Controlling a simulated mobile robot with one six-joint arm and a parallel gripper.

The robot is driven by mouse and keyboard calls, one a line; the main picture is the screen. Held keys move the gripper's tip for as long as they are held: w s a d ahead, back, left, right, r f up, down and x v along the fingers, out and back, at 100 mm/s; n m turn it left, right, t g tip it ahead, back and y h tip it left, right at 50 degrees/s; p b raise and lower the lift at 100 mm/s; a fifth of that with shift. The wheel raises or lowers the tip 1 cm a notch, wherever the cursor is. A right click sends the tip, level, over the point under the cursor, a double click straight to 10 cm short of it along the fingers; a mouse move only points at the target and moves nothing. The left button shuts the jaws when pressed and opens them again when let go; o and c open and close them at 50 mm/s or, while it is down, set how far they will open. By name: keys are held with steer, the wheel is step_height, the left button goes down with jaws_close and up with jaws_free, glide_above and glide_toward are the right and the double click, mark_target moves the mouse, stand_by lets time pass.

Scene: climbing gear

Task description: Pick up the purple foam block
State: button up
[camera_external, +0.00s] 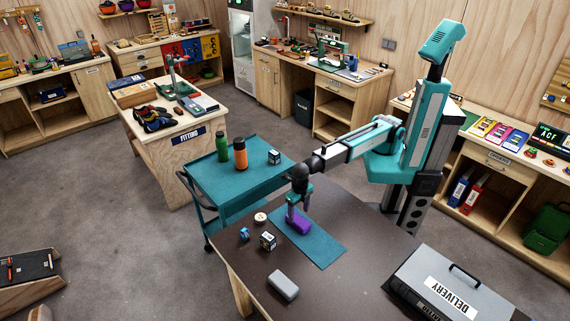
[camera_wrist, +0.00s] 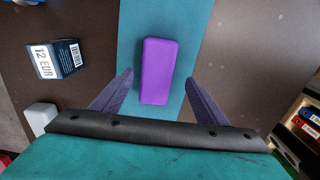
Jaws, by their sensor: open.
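The purple foam block (camera_external: 300,223) lies on a teal mat (camera_external: 326,246) on the dark table in the external view. In the wrist view the purple foam block (camera_wrist: 157,71) lies lengthwise on the mat (camera_wrist: 205,20), ahead of the fingers and roughly centred between them. My gripper (camera_external: 296,207) points down close above the block in the external view. In the wrist view my gripper (camera_wrist: 159,88) is open and empty, with one finger on either side of the block's near end. I cannot tell the exact height of the fingertips above the mat.
A small box marked 12 EUR (camera_wrist: 57,59) stands left of the mat. A grey rounded block (camera_external: 284,286), a blue item (camera_external: 244,233) and a round pale disc (camera_external: 260,217) are on the table. A grey DELIVERY case (camera_external: 450,284) stands at the right.

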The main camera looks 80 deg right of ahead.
mark_target(298, 219)
steer(key=shift+f, duration=0.15)
steer(key=shift+a+f+p, duration=0.2)
steer(key=shift+f+p, duration=0.2)
steer(key=shift+f, duration=0.25)
steer(key=shift+a+f+p, duration=0.2)
steer(key=shift+f+p, duration=0.15)
steer(key=shift+f, duration=1.45)
steer(key=shift+c, duration=0.2)
steer(key=c, duration=1.1)
